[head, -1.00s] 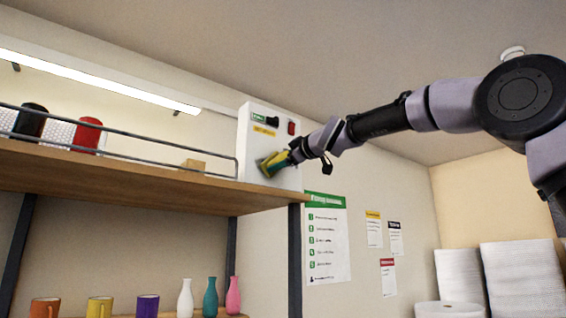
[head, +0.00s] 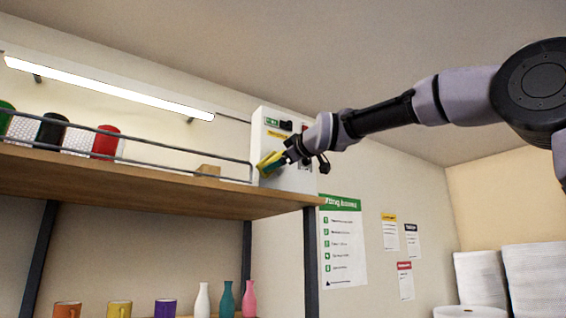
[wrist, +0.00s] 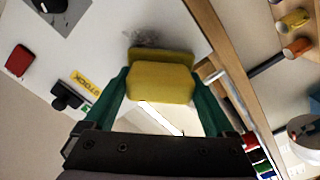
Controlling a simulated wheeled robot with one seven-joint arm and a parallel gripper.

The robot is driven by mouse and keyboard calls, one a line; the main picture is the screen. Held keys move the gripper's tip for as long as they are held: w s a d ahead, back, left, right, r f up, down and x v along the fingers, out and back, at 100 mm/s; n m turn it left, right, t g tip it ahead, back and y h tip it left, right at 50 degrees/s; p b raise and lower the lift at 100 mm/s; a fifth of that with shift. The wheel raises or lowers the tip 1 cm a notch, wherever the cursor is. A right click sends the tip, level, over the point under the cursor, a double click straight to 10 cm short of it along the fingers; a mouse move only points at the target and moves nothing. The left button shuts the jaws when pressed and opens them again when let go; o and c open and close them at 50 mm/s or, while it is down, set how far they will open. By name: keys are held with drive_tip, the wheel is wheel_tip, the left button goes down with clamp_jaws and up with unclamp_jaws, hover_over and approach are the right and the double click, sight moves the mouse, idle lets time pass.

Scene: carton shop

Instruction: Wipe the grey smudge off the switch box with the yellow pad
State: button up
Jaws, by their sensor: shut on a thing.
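The white switch box (head: 262,122) is on the wall above the right end of the wooden shelf. It carries a yellow label, a black switch and a red switch, which also show in the wrist view. My gripper (head: 282,160) is at the lower front of the box, shut on the yellow pad (wrist: 162,80), whose sides sit between the two green fingers. The grey smudge (wrist: 150,38) shows in the wrist view on the white face, just beyond the pad's far edge. The pad hides part of the face. I cannot tell whether it touches the box.
The wooden shelf (head: 150,193) with a grey rail (head: 130,138) runs just left of and below the box. Rolls and a small carton (head: 208,170) stand on it. Mugs and vases (head: 227,299) stand lower. Posters hang on the wall to the right.

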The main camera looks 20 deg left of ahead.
drive_tip(key=v, duration=0.6)
idle(0.6)
drive_tip(key=shift+s+d, duration=0.1)
drive_tip(key=v, duration=0.2)
drive_tip(key=shift+s+d, duration=0.25)
drive_tip(key=shift+d, duration=0.05)
drive_tip(key=shift+w+a, duration=0.1)
idle(0.4)
drive_tip(key=x, duration=0.7)
drive_tip(key=shift+x, duration=0.9)
idle(0.9)
